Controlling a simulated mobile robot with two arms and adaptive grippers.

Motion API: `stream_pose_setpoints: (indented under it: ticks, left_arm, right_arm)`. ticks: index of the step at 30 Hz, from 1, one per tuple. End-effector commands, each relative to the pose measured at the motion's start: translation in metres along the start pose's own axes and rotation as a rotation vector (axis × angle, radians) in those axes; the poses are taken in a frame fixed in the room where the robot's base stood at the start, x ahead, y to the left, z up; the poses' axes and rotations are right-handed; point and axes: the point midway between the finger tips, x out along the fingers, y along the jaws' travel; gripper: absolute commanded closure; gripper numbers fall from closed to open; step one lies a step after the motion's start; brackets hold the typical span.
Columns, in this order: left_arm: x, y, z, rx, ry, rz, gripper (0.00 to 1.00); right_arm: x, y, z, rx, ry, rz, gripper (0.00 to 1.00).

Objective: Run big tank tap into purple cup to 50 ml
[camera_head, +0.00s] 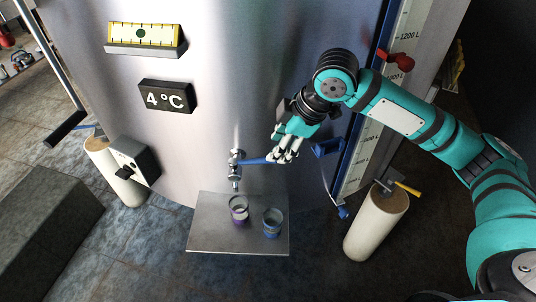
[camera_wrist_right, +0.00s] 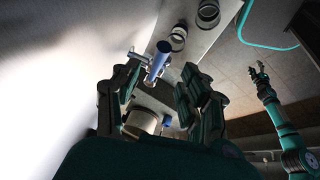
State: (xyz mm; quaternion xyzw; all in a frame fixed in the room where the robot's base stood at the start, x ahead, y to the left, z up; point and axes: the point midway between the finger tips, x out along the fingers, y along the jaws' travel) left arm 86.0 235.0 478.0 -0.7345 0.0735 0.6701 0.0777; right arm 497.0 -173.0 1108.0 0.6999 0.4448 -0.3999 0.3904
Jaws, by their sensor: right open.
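The purple cup (camera_head: 239,216) stands upright on a metal shelf (camera_head: 210,236), below the tap (camera_head: 236,168) in the head view. Whether liquid is in it or running is too small to tell. The tap's blue lever (camera_head: 254,161) points right, toward my right gripper (camera_head: 285,150). My right gripper is open; in the wrist view, the blue lever (camera_wrist_right: 158,62) shows between its spread fingers (camera_wrist_right: 155,92). Contact is unclear. My left gripper (camera_wrist_right: 260,74) appears small at the right of the wrist view; its opening is unclear.
A blue cup (camera_head: 272,228) stands right of the purple cup. The big tank (camera_head: 210,110) carries a gauge (camera_head: 142,34), a 4°C display (camera_head: 166,97) and a level scale (camera_head: 362,150) with a blue edge. White legs (camera_head: 376,222) flank the shelf.

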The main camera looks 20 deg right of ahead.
Motion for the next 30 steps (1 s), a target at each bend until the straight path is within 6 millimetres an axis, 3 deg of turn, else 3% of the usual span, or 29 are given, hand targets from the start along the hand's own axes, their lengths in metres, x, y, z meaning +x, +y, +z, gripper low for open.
stream_pose_setpoints:
  ticks: [3, 9, 15, 22, 30]
  left_arm:
    - [-0.004, 0.0, -0.001, 0.0, 0.0, 0.0, 0.56]
    - [-0.008, 0.0, -0.001, 0.001, 0.0, 0.0, 0.56]
    - [-0.009, 0.0, -0.001, 0.001, 0.0, 0.001, 0.56]
    - [-0.008, 0.0, -0.001, 0.001, 0.001, 0.001, 0.56]
    - [-0.008, 0.0, -0.001, 0.002, 0.001, 0.001, 0.56]
  right_arm:
    - [0.025, -0.001, -0.001, 0.002, 0.0, -0.005, 0.56]
    - [0.053, 0.0, -0.001, 0.0, 0.001, -0.001, 0.56]
    - [0.065, 0.0, 0.0, 0.0, 0.0, 0.0, 0.56]
    - [0.066, 0.0, 0.0, -0.001, 0.0, 0.001, 0.56]
    - [0.066, 0.0, 0.0, 0.0, 0.0, 0.001, 0.89]
